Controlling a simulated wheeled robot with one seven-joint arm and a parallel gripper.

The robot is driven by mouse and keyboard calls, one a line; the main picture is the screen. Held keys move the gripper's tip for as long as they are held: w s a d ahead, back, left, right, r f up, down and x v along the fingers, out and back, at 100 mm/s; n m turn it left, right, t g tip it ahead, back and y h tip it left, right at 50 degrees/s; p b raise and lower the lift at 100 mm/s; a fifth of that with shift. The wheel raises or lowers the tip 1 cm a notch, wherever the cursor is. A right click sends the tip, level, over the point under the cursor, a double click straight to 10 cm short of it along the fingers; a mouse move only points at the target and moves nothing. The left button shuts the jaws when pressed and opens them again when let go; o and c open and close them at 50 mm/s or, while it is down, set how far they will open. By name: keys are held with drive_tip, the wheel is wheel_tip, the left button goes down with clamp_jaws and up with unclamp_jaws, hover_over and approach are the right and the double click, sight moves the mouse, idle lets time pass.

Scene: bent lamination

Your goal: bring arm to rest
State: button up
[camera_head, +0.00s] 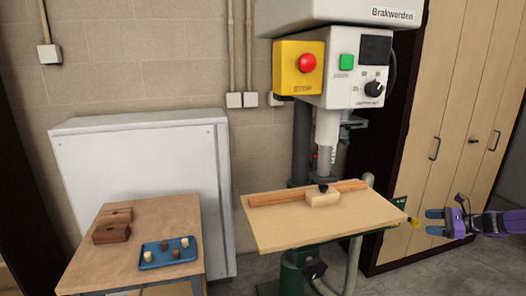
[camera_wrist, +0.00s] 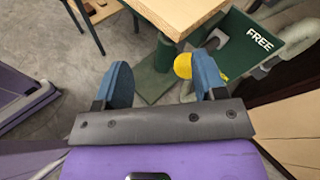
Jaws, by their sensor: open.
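My gripper (camera_head: 436,222) is at the right in the head view, beside the right corner of the drill press table and apart from it. It is purple with blue fingers. In the wrist view my gripper (camera_wrist: 164,85) has its two blue fingers spread, with nothing between them but the view of the floor and the green machine base behind. My arm reaches in from the right edge of the head view.
The drill press table (camera_head: 290,233) holds a wooden fence (camera_head: 270,198) and a small block (camera_head: 322,199). A side table (camera_head: 128,265) at the left carries brown blocks (camera_head: 111,233) and a blue tray (camera_head: 158,257) with small pieces. Wooden cabinets (camera_head: 425,130) stand behind my gripper.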

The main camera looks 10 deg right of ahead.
drive_tip(key=w+a+r+n+g+h, duration=0.1)
drive_tip(key=a+r+n+g, duration=0.35)
drive_tip(key=a, duration=0.45)
drive_tip(key=w+a+r+n+g+h, duration=0.1)
drive_tip(key=a+r+n+g+h, duration=0.2)
drive_tip(key=a+r, duration=0.4)
drive_tip(key=s+a+r+n+g+h, duration=0.1)
drive_tip(key=s+a+r+n+h, duration=0.15)
drive_tip(key=a+r, duration=0.35)
drive_tip(key=s+a+r+n+g+h, duration=0.1)
drive_tip(key=s+a+r+n, duration=0.35)
drive_tip(key=a, duration=0.35)
drive_tip(key=s+a+r+n+t+h, duration=0.25)
drive_tip(key=s+a+r+n, duration=0.25)
drive_tip(key=s+a+r, duration=0.5)
drive_tip(key=s+a+r+n+t, duration=0.1)
drive_tip(key=s+r+n+t, duration=0.1)
drive_tip(key=s, duration=1.1)
drive_tip(key=shift+s+a+n+h, duration=0.3)
drive_tip(key=shift+s+n+h, duration=0.1)
drive_tip(key=shift+n, duration=0.45)
